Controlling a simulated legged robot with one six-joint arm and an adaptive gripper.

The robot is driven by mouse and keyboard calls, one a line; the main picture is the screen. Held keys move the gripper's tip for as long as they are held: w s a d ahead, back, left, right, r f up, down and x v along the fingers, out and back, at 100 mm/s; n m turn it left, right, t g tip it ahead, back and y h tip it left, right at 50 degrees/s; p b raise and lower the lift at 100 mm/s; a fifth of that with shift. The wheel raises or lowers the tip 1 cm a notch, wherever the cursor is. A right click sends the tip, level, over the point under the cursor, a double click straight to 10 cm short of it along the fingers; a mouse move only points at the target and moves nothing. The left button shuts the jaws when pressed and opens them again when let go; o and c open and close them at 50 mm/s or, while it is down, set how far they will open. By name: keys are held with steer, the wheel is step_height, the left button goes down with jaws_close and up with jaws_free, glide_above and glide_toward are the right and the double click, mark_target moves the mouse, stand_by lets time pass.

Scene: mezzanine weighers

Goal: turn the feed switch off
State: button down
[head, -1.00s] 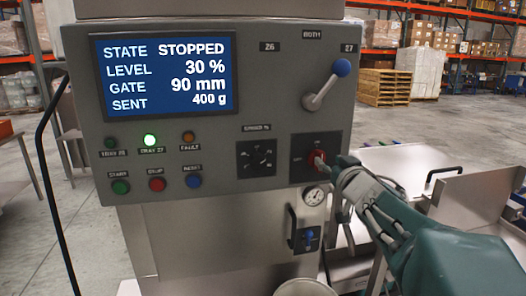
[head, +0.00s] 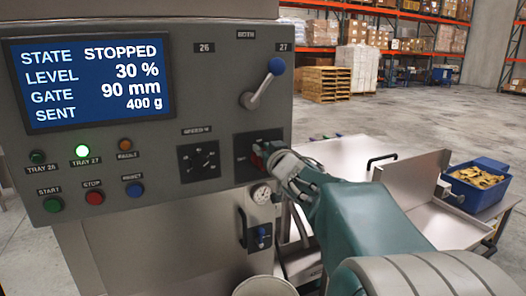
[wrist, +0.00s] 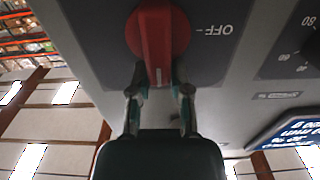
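The feed switch is a red rotary knob with a bar handle on a dark square plate, low on the right of the control panel; it shows in the head view (head: 258,157), partly hidden by my gripper, and large in the wrist view (wrist: 157,45). In the wrist view its bar runs up and down the picture, and an upside-down OFF mark lies to its right. My gripper (wrist: 159,88) has its two fingertips drawn in close on both sides of the bar's lower end. In the head view my gripper (head: 274,156) reaches the switch from the right.
The panel's screen (head: 89,80) reads STOPPED. A blue-knobbed lever (head: 262,85) stands above the switch, a dark dial (head: 199,160) beside it. A gauge (head: 261,194) and a small blue-knobbed valve (head: 261,236) lie below. A blue bin (head: 476,190) stands at right.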

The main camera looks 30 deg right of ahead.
mark_target(251, 160)
steer(key=shift+f, duration=0.6)
steer(key=shift+n, duration=0.3)
steer(key=n, duration=0.2)
steer(key=a+n, duration=0.1)
steer(key=n, duration=0.5)
steer(key=shift+w+a+f, duration=0.15)
steer(key=shift+a+f, duration=0.2)
steer(key=shift+a, duration=0.05)
steer(key=n, duration=0.4)
steer(key=shift+a+f+n, duration=0.3)
steer(key=shift+f, duration=0.1)
steer(key=n, duration=0.2)
steer(key=f+n, duration=0.1)
steer(key=n, duration=0.1)
steer(key=shift+n, duration=0.4)
